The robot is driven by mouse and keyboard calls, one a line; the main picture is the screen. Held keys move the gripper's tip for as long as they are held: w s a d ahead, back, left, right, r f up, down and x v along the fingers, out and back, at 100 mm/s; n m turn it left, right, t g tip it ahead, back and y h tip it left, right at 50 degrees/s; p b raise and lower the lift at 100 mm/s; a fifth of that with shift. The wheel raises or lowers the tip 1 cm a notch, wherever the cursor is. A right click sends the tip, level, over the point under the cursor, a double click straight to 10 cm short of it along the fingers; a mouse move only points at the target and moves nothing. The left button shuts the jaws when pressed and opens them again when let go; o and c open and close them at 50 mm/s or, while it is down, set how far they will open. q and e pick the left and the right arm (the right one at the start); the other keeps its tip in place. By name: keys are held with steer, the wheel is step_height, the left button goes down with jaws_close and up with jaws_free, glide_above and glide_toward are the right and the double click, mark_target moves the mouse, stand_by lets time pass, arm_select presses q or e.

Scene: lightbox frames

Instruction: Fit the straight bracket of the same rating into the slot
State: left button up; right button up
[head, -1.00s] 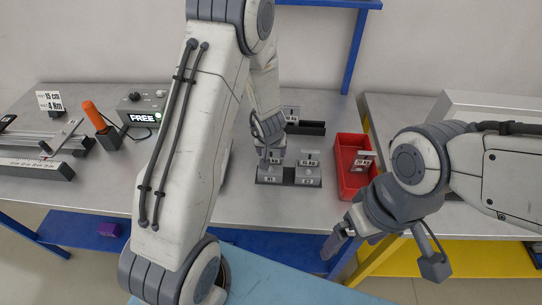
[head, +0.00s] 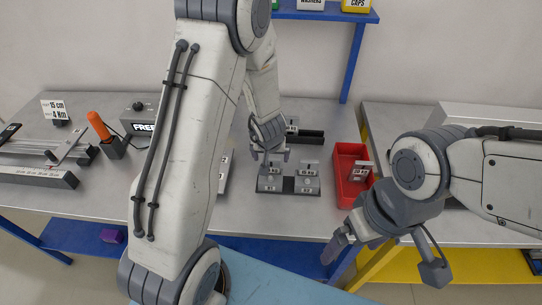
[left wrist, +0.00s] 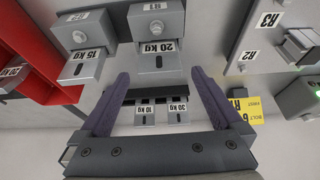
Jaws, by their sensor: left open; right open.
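A grey fixture (head: 288,190) holds two grey blocks with labelled brackets: the 20 KG bracket (left wrist: 156,57) in the block marked R1, the 15 KG bracket (left wrist: 84,66) in the other. Behind it, a black rack (head: 308,138) has the 10 KG (left wrist: 144,113) and 30 KG (left wrist: 178,112) brackets. Another labelled bracket (head: 361,170) is in the red bin (head: 342,190); the wrist view shows its 20 KG-like label. My left gripper (left wrist: 160,88) is open and empty above the fixture's rear side. My right gripper (head: 340,247) is open and empty in front of the table.
A panel marked R2 and R3 (left wrist: 255,30) stands beside the fixture, mostly hidden by my left arm in the head view. A yellow BOLT FIRST label (left wrist: 250,110) is near it. An orange-handled tool (head: 98,126) and a scale (head: 40,175) are at the left.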

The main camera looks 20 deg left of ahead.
mark_target(271, 161)
arm_select(q)
steer(key=p+v, duration=0.3)
steer(key=v, duration=0.4)
arm_select(e)
step_height(271, 161, up, 4)
steer(key=shift+r, duration=0.25)
arm_select(q)
steer(key=b+x, duration=0.7)
steer(key=x, duration=0.5)
steer(key=shift+f, duration=0.3)
step_height(271, 161, up, 4)
steer(key=p, duration=0.3)
arm_select(e)
step_height(271, 161, down, 4)
steer(key=shift+f, duration=0.15)
arm_select(q)
steer(key=shift+f, duration=0.15)
arm_select(e)
steer(key=shift+f, duration=0.1)
